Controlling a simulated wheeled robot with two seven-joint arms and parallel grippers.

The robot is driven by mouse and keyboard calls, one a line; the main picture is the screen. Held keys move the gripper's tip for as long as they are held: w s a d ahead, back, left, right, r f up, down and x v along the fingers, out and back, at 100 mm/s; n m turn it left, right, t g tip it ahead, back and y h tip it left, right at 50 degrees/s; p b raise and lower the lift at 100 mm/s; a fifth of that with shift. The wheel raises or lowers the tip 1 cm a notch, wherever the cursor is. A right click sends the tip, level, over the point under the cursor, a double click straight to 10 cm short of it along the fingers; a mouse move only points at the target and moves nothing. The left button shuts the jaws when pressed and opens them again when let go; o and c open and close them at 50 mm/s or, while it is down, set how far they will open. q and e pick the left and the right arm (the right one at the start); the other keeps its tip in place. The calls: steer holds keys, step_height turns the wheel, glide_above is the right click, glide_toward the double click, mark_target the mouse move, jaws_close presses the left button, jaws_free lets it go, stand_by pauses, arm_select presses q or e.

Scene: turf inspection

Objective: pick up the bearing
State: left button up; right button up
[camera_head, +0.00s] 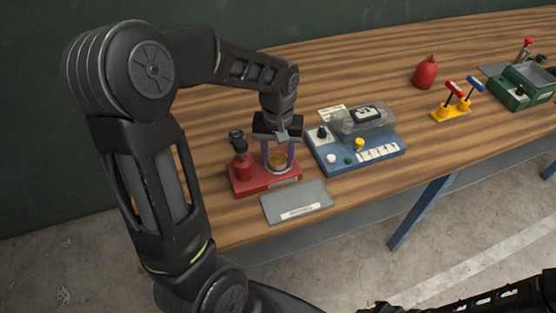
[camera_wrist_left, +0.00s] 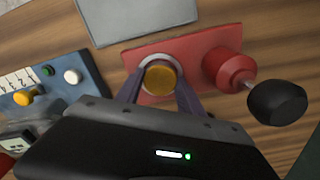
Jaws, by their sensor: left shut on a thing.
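The bearing (camera_wrist_left: 143,63) shows as a pale metal ring around an amber disc in the left wrist view. It sits at the red fixture's base (camera_wrist_left: 135,48), and I cannot tell whether it touches the base. In the head view the amber disc (camera_head: 277,159) shows between my fingers. My left gripper (camera_head: 278,160) points down over the red fixture, its two fingers on either side of the bearing and shut on it. The fingers also show in the left wrist view (camera_wrist_left: 160,90). My right arm enters at the lower right of the head view; its gripper is not visible.
A red cylinder with a black knob (camera_wrist_left: 278,103) stands beside the bearing. A grey plate (camera_head: 297,202) lies in front, and a blue tester box (camera_head: 330,160) stands to the right. Farther right are a red bottle (camera_head: 425,73), a yellow stand (camera_head: 451,113) and a green box (camera_head: 512,97).

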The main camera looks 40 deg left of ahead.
mark_target(279, 159)
arm_select(q)
jaws_close()
step_height(279, 159, up, 10)
steer(key=b, duration=0.1)
stand_by(0.5)
stand_by(0.5)
